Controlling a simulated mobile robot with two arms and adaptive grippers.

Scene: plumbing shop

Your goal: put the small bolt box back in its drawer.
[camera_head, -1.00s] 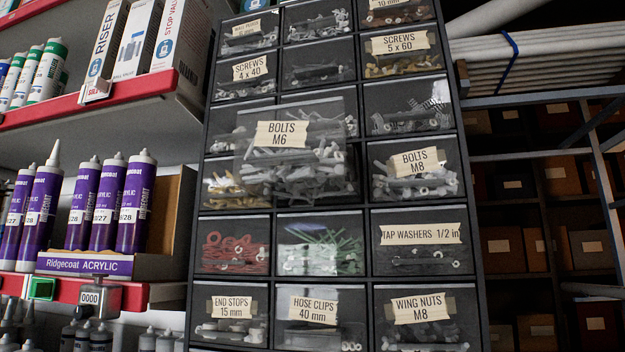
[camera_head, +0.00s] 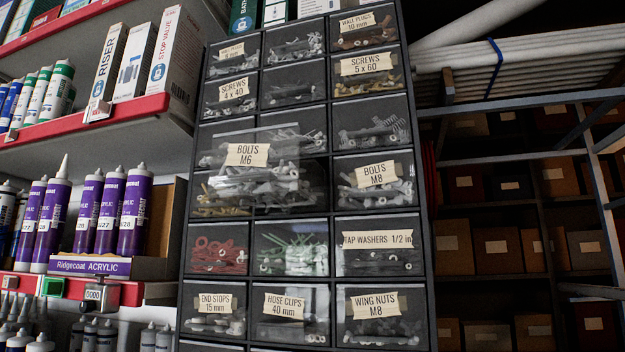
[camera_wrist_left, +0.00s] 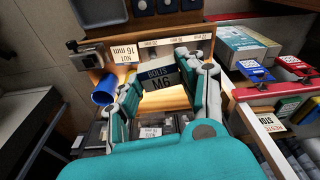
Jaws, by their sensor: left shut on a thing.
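In the left wrist view, my left gripper (camera_wrist_left: 163,96) is shut on a small dark box with a pale lower part, the small bolt box (camera_wrist_left: 159,75), marked "BOLTS M6". The fingers hide its sides. In the head view, the clear drawer labelled "BOLTS M6" (camera_head: 285,183) stands forward of the drawer cabinet (camera_head: 421,270) and overlaps its neighbours. Loose bolts show through its front; its inside from above is hidden. Neither gripper shows in the head view.
Purple sealant tubes (camera_head: 135,212) and a red-edged shelf (camera_head: 75,128) stand left of the cabinet. Pale pipes (camera_head: 530,75) and a rack of brown boxes (camera_head: 500,248) are on the right. The wrist view shows a blue cylinder (camera_wrist_left: 104,91) beside the gripper.

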